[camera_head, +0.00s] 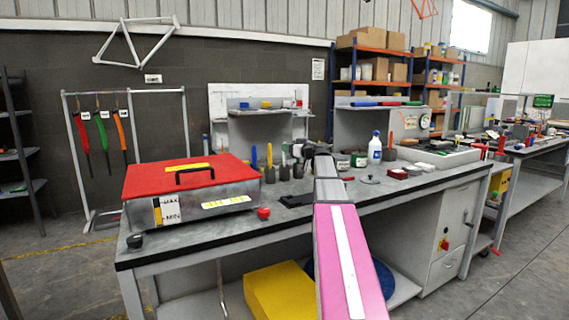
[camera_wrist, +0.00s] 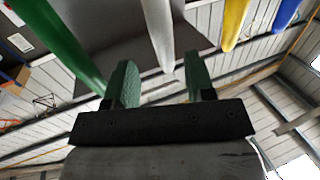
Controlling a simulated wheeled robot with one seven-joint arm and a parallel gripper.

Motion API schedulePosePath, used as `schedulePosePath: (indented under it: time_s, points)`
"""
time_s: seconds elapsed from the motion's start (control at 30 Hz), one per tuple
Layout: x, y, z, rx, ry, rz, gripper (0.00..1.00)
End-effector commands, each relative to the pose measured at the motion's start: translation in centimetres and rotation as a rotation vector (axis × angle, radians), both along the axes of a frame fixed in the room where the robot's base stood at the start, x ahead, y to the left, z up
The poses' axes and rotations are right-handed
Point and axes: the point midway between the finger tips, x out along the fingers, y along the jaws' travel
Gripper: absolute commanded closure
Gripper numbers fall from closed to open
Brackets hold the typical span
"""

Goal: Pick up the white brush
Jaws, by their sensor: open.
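The white brush (camera_wrist: 158,30) shows in the wrist view as a pale handle coming in from the top edge, its tip at the gap between my gripper's fingers. My gripper (camera_wrist: 161,72) is open, with one green-padded finger on each side of that handle; I see no clear contact. In the head view the white brush (camera_head: 284,148) stands in the row of brushes on the bench. My gripper (camera_head: 312,151) is close to the right of that row there, and its fingers are too small to make out.
A green handle (camera_wrist: 55,40) is close on the left in the wrist view; a yellow handle (camera_wrist: 234,22) and a blue handle (camera_wrist: 284,14) are on the right. A red-lidded box (camera_head: 190,178) stands left of the brushes. A white bottle (camera_head: 375,148) stands to the right.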

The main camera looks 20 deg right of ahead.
Motion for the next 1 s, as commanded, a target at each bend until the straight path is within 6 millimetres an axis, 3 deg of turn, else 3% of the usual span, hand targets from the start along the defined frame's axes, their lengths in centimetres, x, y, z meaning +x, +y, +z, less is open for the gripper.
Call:
schedulePosePath:
  time_s: [0.33, 0.6, 0.67, 0.77, 1.0]
  points:
    - [3.7, 2.6, 0.0, 0.001, 0.000, 0.001, 0.50]
    - [3.9, 2.9, 0.0, 0.000, 0.000, 0.001, 0.50]
    - [3.9, 2.9, 0.0, 0.000, 0.000, 0.001, 0.67]
    - [3.9, 2.9, 0.0, 0.000, 0.000, 0.001, 0.99]
    - [3.9, 2.9, 0.0, 0.000, 0.000, 0.001, 1.00]
